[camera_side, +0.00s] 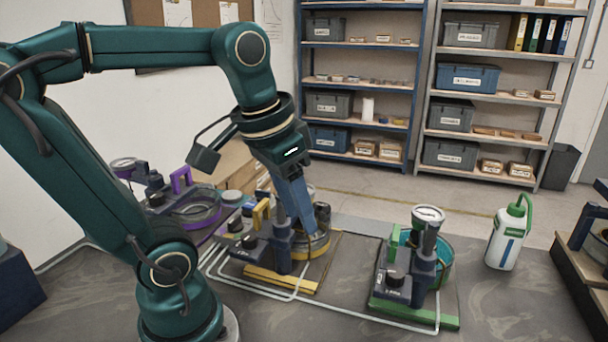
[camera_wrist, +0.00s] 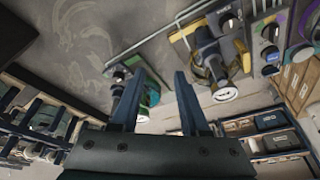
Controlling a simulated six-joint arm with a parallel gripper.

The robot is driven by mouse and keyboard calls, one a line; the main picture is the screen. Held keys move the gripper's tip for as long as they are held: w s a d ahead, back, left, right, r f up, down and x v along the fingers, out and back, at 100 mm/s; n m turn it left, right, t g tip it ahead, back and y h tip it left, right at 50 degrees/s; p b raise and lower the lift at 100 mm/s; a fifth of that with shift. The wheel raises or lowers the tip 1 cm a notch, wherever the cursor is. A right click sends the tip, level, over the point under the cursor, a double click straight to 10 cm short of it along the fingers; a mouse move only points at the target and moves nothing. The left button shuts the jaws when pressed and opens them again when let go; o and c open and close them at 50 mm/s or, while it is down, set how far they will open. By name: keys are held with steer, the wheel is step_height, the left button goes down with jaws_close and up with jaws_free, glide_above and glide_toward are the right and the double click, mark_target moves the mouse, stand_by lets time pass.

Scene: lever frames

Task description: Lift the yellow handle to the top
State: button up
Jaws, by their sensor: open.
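The yellow handle (camera_side: 260,213) is a short upright grip on the middle lever unit, left of that unit's dark post. In the wrist view the yellow handle (camera_wrist: 242,57) shows to the right of both fingers. My gripper (camera_side: 303,224) points down with blue fingers, to the right of the handle in the side view and overlapping the unit's round yellow-rimmed part (camera_side: 312,245). In the wrist view my gripper (camera_wrist: 158,75) is open, with nothing visible between the fingertips. I cannot tell whether the fingers touch the unit.
A green-handled unit (camera_side: 391,250) with a gauge stands to the right, and a purple-handled unit (camera_side: 180,180) behind to the left. A white bottle (camera_side: 507,238) stands farther right. Pale pipes (camera_side: 400,323) run along the table. Shelves line the back.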

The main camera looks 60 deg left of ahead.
steer(key=w+a+n+g, duration=0.1)
steer(key=a+n+g, duration=0.25)
steer(key=a, duration=0.55)
steer(key=n, duration=0.4)
glide_above(261, 204)
steer(key=shift+f+h, duration=0.4)
steer(key=shift+f, duration=2.6)
jaws_close()
